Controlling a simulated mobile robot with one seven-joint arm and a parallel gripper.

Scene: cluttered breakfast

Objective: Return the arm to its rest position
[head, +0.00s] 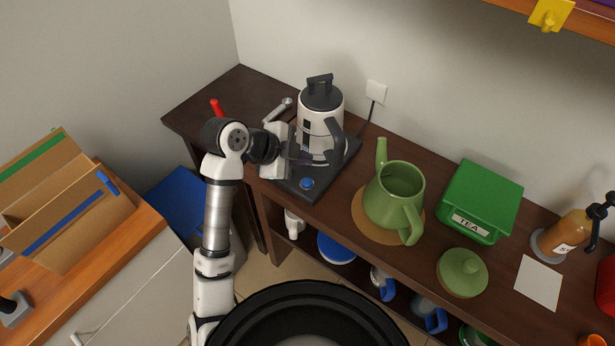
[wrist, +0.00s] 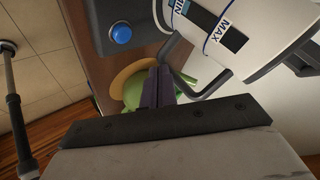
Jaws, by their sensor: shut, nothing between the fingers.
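My arm reaches up from the lower middle of the head view and bends right at its top. My gripper (head: 304,158) is at the near side of the white kettle (head: 313,124), close to its base (head: 300,184). In the wrist view the fingers of my gripper (wrist: 158,75) are together with nothing between them. The kettle (wrist: 225,35) with its MIN and MAX marks is just ahead and to the right there. I cannot tell whether the fingers touch the kettle or its dark handle (head: 335,142).
A green teapot (head: 395,195) stands on a round mat (head: 362,222) to the right, its lid (head: 462,272) apart from it. Beyond are a green TEA box (head: 480,200) and a syrup bottle (head: 567,234). Cups sit on the shelf below. An open cardboard box (head: 60,210) is at left.

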